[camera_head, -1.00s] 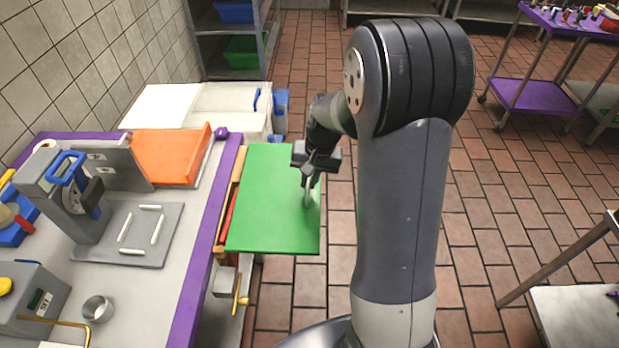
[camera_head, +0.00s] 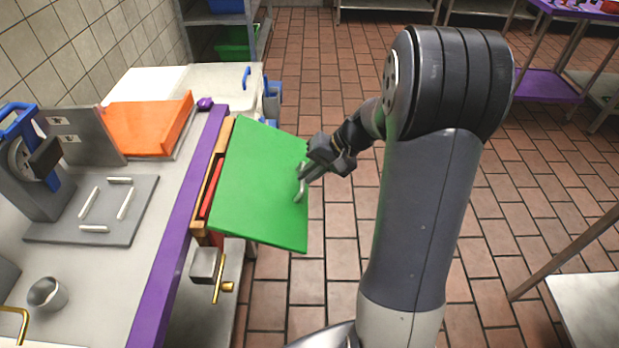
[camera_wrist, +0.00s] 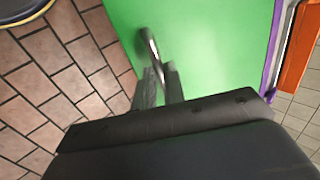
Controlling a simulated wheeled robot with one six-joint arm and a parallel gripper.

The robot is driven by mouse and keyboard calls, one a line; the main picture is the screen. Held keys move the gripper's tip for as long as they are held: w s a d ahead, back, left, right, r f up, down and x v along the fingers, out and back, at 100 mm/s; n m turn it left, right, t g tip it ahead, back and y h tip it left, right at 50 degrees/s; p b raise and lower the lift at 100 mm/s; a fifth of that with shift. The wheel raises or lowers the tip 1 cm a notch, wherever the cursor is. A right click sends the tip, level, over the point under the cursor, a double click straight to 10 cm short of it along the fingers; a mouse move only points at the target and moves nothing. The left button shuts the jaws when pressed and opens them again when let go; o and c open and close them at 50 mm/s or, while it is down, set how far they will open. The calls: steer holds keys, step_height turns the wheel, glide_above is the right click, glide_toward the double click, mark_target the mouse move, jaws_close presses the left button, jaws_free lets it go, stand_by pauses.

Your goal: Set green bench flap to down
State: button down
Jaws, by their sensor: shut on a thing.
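The green bench flap (camera_head: 250,190) is attached along the right side of the bench and juts out over the floor. Its outer edge sits lower than the bench-side edge, so it slopes down to the right. A curved metal handle (camera_head: 299,190) stands near its outer edge. My gripper (camera_head: 304,174) is shut on this handle. In the wrist view the handle (camera_wrist: 149,43) rises from the green flap (camera_wrist: 210,45), and my gripper's fingers (camera_wrist: 158,80) close around its lower part in the picture. The hinge is not clearly visible.
The bench with its purple edge (camera_head: 185,215) carries an orange tray (camera_head: 150,125), a grey slicer-like device (camera_head: 45,170) and a metal cup (camera_head: 47,294). A small box with a brass lever (camera_head: 219,280) sits below the flap's near side. Tiled floor right of the flap is open.

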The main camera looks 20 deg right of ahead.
mark_target(297, 202)
steer(key=w+a+f+t+y+b, duration=0.1)
steer(key=a+f+y+b, duration=0.3)
steer(key=b, duration=0.9)
steer(key=w+a+f+t+y+b, duration=0.2)
steer(key=a+f+y+b, duration=0.3)
steer(key=a+f+b, duration=0.3)
steer(key=shift+w+f+b, duration=0.3)
steer(key=shift+f+b, duration=2.05)
steer(key=shift+f, duration=0.45)
steer(key=shift+a, duration=0.15)
steer(key=c, duration=1.5)
jaws_free()
steer(key=shift+w+a, duration=0.1)
steer(key=shift+a, duration=0.1)
steer(key=shift+r, duration=0.1)
steer(key=shift+d, duration=0.1)
